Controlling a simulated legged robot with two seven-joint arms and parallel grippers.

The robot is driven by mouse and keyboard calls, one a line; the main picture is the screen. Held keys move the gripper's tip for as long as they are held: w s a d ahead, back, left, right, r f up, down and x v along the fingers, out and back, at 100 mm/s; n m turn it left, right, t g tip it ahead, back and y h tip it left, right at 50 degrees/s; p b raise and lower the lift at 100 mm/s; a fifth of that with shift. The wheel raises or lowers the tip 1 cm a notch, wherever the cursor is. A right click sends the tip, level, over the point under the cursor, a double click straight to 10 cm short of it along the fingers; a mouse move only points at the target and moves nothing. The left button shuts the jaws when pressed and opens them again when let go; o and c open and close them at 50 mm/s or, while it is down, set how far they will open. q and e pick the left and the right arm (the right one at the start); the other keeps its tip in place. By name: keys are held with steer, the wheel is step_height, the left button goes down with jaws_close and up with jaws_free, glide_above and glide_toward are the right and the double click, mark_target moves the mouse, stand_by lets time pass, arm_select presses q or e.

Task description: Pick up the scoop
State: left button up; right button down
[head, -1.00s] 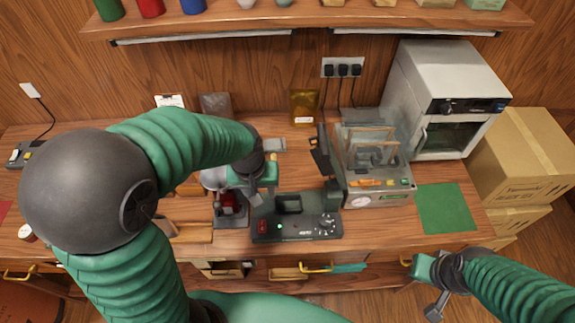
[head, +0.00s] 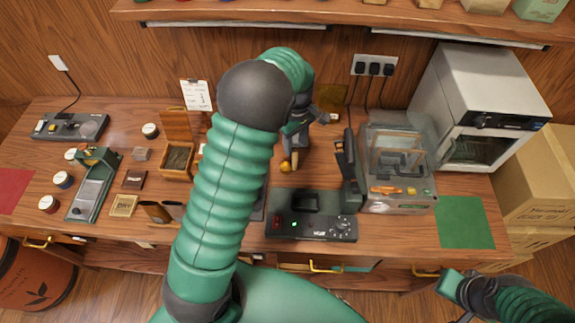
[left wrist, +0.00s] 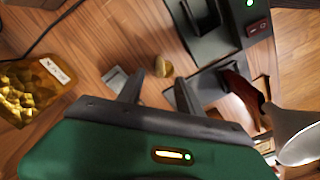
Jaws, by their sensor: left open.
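My left gripper (head: 296,140) reaches down over the bench behind the black scale, partly hidden by its own arm. In the left wrist view its two fingers (left wrist: 158,88) are apart, with nothing held between them. A small round tan knob (left wrist: 162,66) stands just beyond the fingertips; a golden round piece (head: 287,165) shows there in the head view. A flat grey metal piece (left wrist: 114,78) lies beside the left finger. I cannot tell which of these belongs to the scoop. My right gripper (head: 456,288) is low at the right, its jaw opening unclear.
The black scale (head: 311,227) and a clear-covered machine (head: 397,185) stand close right of my left gripper. An amber bag (left wrist: 32,88) lies behind. A wooden box (head: 176,160) and small jars crowd the left. A green mat (head: 465,222) is bare.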

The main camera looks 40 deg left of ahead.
mark_target(295, 158)
arm_select(q)
steer(key=f, duration=0.3)
steer(key=shift+w, duration=0.3)
steer(key=f, duration=0.1)
steer(key=f+p, duration=0.1)
steer(key=f, duration=0.2)
steer(key=shift+s+f+p, duration=0.3)
steer(key=shift+s+p, duration=0.05)
steer(key=shift+f, duration=0.25)
steer(key=shift+w, duration=0.15)
steer(key=c, duration=0.3)
jaws_close()
arm_select(e)
steer(key=shift+w+r, duration=0.25)
steer(key=shift+r, duration=0.5)
